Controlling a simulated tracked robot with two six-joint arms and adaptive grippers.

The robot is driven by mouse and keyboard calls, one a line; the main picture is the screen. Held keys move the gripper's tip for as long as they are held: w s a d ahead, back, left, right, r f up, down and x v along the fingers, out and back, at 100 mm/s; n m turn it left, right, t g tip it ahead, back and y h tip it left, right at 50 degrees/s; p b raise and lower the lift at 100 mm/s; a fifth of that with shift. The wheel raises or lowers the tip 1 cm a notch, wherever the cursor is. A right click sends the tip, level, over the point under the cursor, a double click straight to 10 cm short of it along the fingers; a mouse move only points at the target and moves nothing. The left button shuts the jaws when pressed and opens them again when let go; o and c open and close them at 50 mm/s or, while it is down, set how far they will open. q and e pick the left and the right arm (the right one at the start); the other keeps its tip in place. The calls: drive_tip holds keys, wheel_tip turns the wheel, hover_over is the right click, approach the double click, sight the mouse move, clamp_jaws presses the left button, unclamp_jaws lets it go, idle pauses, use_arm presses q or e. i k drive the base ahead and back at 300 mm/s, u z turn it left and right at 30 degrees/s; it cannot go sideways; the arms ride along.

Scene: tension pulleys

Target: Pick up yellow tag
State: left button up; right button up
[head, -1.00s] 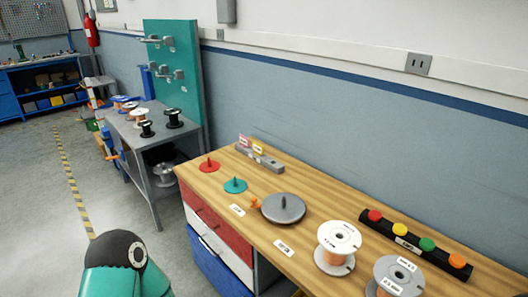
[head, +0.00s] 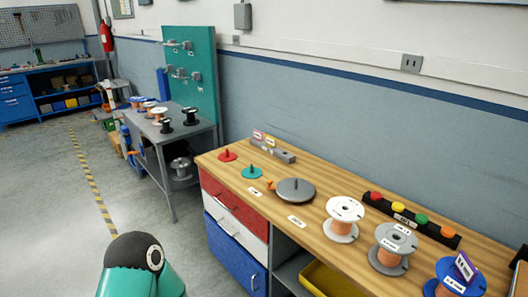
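A small yellow tag (head: 270,141) stands upright in a grey holder (head: 284,156) at the far back of the wooden bench, against the wall. A pinkish tag (head: 258,135) stands beside it on the left in the same holder. The writing on both is too small to read. A teal arm link of mine with a black joint shows at the bottom left, well away from the tags. Neither gripper's fingers are in view.
The wooden bench (head: 330,222) carries a red disc (head: 227,157), a teal disc (head: 252,173), a grey disc (head: 295,191), several wire spools including a white one (head: 344,210), and a black button strip (head: 410,217). A grey table (head: 150,128) with spools stands behind.

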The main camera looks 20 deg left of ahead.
sight(272, 141)
drive_tip(key=u, duration=0.05)
drive_tip(key=k, duration=0.5)
drive_tip(key=u, duration=0.5)
drive_tip(key=i, duration=1.05)
drive_tip(key=z, duration=1.4)
drive_tip(key=i, duration=0.2)
drive_tip(key=u, duration=3)
